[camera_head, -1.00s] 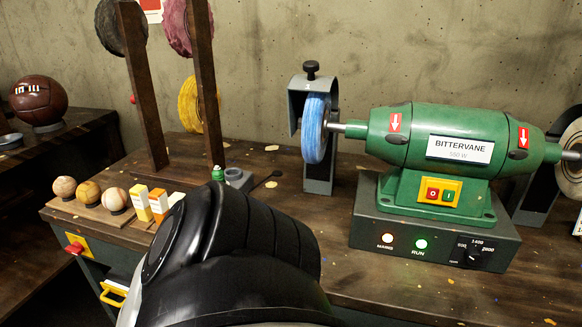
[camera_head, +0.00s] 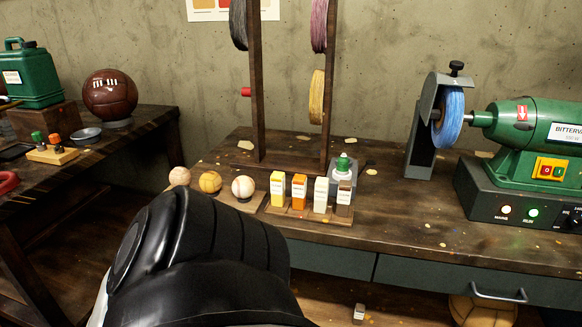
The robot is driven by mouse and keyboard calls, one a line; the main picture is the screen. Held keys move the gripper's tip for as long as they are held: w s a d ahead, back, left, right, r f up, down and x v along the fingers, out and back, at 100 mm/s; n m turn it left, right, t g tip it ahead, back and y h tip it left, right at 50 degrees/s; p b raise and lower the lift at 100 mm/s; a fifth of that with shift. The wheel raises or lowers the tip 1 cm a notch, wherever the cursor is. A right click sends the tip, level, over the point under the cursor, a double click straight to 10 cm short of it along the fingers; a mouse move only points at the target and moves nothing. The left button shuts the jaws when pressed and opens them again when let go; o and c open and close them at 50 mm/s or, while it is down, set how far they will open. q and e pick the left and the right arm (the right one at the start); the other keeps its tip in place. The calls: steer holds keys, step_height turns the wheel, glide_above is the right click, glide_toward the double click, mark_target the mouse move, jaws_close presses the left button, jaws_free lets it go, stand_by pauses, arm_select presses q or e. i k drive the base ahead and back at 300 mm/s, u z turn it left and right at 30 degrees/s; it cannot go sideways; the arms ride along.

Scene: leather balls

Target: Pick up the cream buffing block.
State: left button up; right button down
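The cream buffing block (camera_head: 321,194) stands upright on a low wooden holder (camera_head: 285,212) near the front of the workbench. It is a small pale block with a label on its front. A yellow block (camera_head: 277,188) and an orange block (camera_head: 299,191) stand to its left, and a dark brown block (camera_head: 344,198) stands just to its right. A black, rounded link of my own arm fills the lower left foreground. Neither of my grippers is in view.
Three balls (camera_head: 242,187) sit left of the blocks. A small green-topped bottle (camera_head: 343,167) is close behind them. A wooden rack (camera_head: 257,90) with hanging wheels stands behind. A green grinder (camera_head: 530,140) with a blue wheel (camera_head: 448,118) is at right. Bare bench top (camera_head: 400,215) lies between.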

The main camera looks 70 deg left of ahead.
mark_target(321, 184)
steer(key=u, duration=1.35)
steer(key=i, duration=0.15)
steer(key=u, duration=0.15)
